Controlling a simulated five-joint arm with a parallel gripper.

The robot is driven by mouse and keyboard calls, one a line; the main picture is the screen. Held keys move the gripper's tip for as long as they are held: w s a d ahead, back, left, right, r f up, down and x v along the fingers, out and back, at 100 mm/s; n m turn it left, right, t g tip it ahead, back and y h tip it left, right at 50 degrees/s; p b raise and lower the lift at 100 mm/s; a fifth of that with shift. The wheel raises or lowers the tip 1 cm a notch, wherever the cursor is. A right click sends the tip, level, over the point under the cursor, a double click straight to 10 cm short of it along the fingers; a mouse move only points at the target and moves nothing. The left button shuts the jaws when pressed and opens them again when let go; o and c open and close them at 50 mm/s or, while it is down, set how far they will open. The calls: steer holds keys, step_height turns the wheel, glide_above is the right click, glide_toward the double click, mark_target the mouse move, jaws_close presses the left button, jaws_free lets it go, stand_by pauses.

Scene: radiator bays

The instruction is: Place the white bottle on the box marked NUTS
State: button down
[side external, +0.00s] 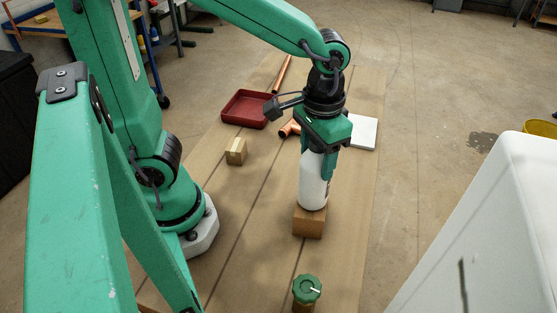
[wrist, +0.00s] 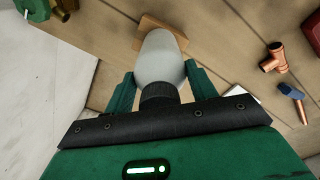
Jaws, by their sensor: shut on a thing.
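My gripper (side external: 319,160) points down and is shut on the white bottle (side external: 313,182). The bottle is upright, and its base is at the top of a brown box (side external: 308,226); I cannot tell if it rests on it or hangs just above. No NUTS marking is readable on this box. In the wrist view the bottle (wrist: 160,57) is between the two green fingers of my gripper (wrist: 162,88), its dark cap towards me. The brown box (wrist: 150,22) shows behind it, partly hidden. A smaller taped box (side external: 236,151) stands to the left, with no readable marking.
A green-topped valve (side external: 307,291) stands in front of the brown box. A red tray (side external: 244,108), copper fittings (side external: 288,129) and a white slab (side external: 363,132) lie behind. A large white panel (side external: 490,240) fills the right foreground. The boards left of the box are clear.

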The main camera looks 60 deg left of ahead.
steer(key=shift+f, duration=0.1)
steer(key=shift+c, duration=2.4)
jaws_free()
step_height(320, 180, up, 12)
steer(key=shift+r, duration=0.15)
steer(key=shift+s+a, duration=0.15)
steer(key=shift+a, duration=0.4)
steer(key=s+a+f+t, duration=0.2)
steer(key=a, duration=0.3)
steer(key=s+a+f+t, duration=0.2)
steer(key=a+t, duration=0.1)
steer(key=a, duration=0.2)
steer(key=shift+s+f+t, duration=0.25)
steer(key=shift+f+t, duration=0.05)
steer(key=shift+f, duration=0.05)
